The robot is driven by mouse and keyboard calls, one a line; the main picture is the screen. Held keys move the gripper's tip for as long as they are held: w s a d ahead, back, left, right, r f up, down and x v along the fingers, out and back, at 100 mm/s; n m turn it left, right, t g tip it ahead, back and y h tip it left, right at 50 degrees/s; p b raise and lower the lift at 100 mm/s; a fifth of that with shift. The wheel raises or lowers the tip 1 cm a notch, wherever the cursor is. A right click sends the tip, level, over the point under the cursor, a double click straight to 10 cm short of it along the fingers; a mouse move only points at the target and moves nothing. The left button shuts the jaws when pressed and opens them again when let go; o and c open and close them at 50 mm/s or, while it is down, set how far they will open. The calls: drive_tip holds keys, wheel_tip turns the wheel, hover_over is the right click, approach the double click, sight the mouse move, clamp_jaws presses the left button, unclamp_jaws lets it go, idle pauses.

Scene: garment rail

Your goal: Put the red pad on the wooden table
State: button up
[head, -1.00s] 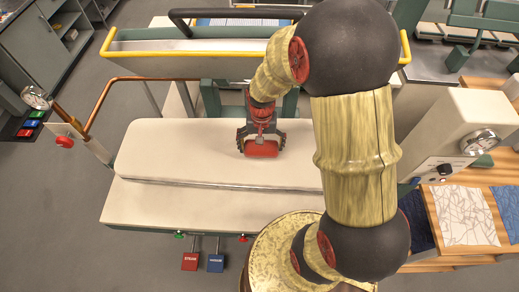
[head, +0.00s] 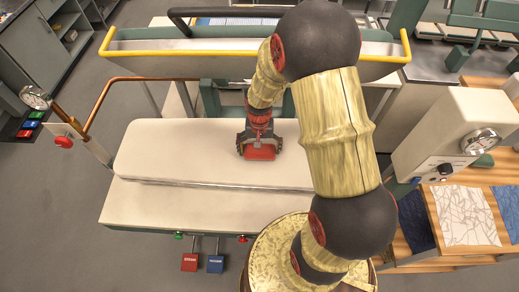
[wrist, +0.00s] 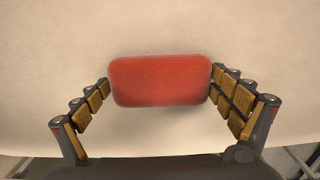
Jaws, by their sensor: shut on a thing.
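The red pad (head: 261,153) is over the pale padded board of the press, near its middle. My gripper (head: 259,142) is shut on the pad from above. In the wrist view, the red pad (wrist: 160,80) spans between the fingers of my gripper (wrist: 160,82), with the finger pads against its left and right ends. I cannot tell whether the pad touches the board or hangs just above it. The wooden table (head: 497,172) is at the far right and bears pieces of cloth.
The pale board (head: 160,150) is otherwise clear. A yellow-edged press head (head: 160,45) is behind it. A copper pipe (head: 105,95) is at left. White and blue cloths (head: 465,215) cover much of the table.

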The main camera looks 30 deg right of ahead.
drive_tip(key=o, duration=0.9)
